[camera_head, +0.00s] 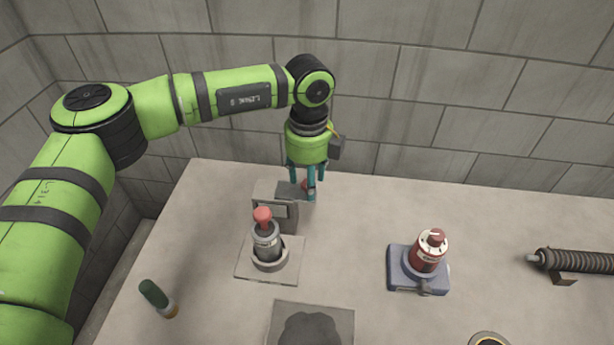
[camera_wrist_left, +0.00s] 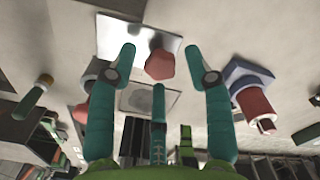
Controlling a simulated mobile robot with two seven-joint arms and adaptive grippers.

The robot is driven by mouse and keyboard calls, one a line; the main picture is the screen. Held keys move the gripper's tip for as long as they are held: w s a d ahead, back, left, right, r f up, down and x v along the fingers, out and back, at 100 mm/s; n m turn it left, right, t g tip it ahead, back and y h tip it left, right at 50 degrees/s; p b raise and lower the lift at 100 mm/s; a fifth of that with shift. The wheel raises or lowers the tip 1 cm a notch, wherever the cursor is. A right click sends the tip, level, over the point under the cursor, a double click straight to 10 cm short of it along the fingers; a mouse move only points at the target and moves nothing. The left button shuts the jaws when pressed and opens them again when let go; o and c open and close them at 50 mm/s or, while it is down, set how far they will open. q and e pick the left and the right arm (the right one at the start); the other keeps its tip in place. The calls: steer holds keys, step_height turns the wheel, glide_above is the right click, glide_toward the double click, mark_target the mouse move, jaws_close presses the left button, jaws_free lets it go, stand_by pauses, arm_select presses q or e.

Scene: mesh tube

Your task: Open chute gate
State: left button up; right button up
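A grey box-like fixture (camera_head: 270,192), which looks like the chute, stands at the back of the table. A red knob (camera_head: 304,186) shows at its right side, partly hidden by my fingers. In the left wrist view the red faceted knob (camera_wrist_left: 160,65) sits in front of a pale metal plate (camera_wrist_left: 112,38). My left gripper (camera_head: 306,192) points down at the knob. Its teal fingers are spread, and the knob lies between and a little beyond the fingertips (camera_wrist_left: 161,62) in the wrist view. I see no finger clearly touching it. My right gripper is not in view.
A grey canister with a red top (camera_head: 266,240) stands in a holder just in front. A red canister (camera_head: 428,250) on a blue base is to the right. A green tube (camera_head: 154,293), a dark-marked plate (camera_head: 340,318) and a coiled part (camera_head: 580,261) lie around. A block wall is behind.

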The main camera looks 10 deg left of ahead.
arm_select(q)
step_height(320, 180, up, 12)
stand_by(0.7)
steer(key=shift+d, duration=0.1)
